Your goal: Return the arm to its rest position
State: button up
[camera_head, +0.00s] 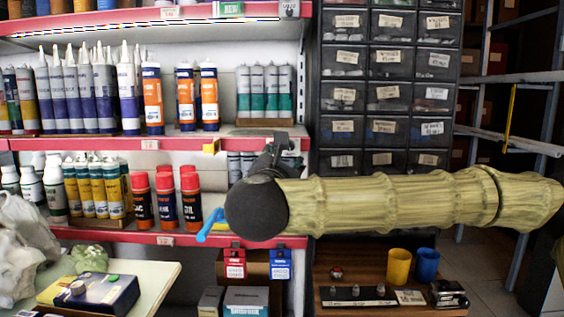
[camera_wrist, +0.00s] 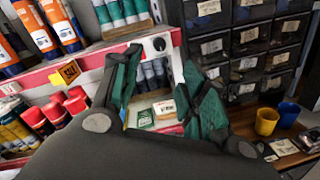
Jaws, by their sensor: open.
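My arm (camera_head: 390,204), in a ribbed yellowish cover, stretches across the head view from the right edge to a dark rounded wrist. My gripper (camera_head: 276,150) is beyond the wrist, partly hidden by it, in front of the shelves. In the wrist view my gripper (camera_wrist: 160,62) shows two dark fingers with green inner faces, spread apart with nothing between them. Shelf edge and goods show through the gap. I cannot tell the exact distance from the fingertips to the shelf.
Shelves with red edges (camera_head: 180,143) hold tubes and red-capped spray cans (camera_head: 165,197). A drawer cabinet (camera_head: 387,85) stands behind the arm. Below are a low wooden table (camera_head: 330,268) with yellow (camera_head: 399,267) and blue cups (camera_head: 427,265), and a pale table (camera_head: 155,275) at left.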

jog(key=s+a+f+n+g+y, duration=0.1)
jog(key=a+f+n+g+y, duration=0.15)
jog(key=a+f+n, duration=0.9)
jog(key=s+d+f+n+g+y, duration=0.1)
jog(key=d+f+n+y, duration=0.3)
jog(key=f, duration=1.7)
jog(key=s+d+f+n+g, duration=0.15)
jog(key=s+f+n, duration=0.25)
jog(key=f, duration=0.5)
jog(key=s+d+f+n+g, duration=0.1)
jog(key=s+f+n+g, duration=0.2)
jog(key=f, duration=0.5)
jog(key=s+d+f+n+g, duration=0.1)
jog(key=s+f+n, duration=0.4)
jog(key=f, duration=0.4)
jog(key=s+d+f+n+g+h, duration=0.2)
jog(key=s+d+f+n+g, duration=0.3)
jog(key=s+d+f+n, duration=0.65)
jog(key=s+d+f+n+g+h, duration=0.1)
jog(key=s+d+f+n+g, duration=0.1)
jog(key=s+d+f, duration=0.4)
jog(key=s+d+f+n+g+h, duration=0.1)
jog(key=s+d+n+g, duration=0.1)
jog(key=s+d, duration=0.75)
notch_tip(320, 180, up, 25)
jog(key=w+d+p, duration=0.1)
jog(key=p, duration=2.4)
jog(key=shift+w+d+r, duration=0.2)
jog(key=shift+w+d, duration=0.05)
jog(key=shift+w, duration=0.1)
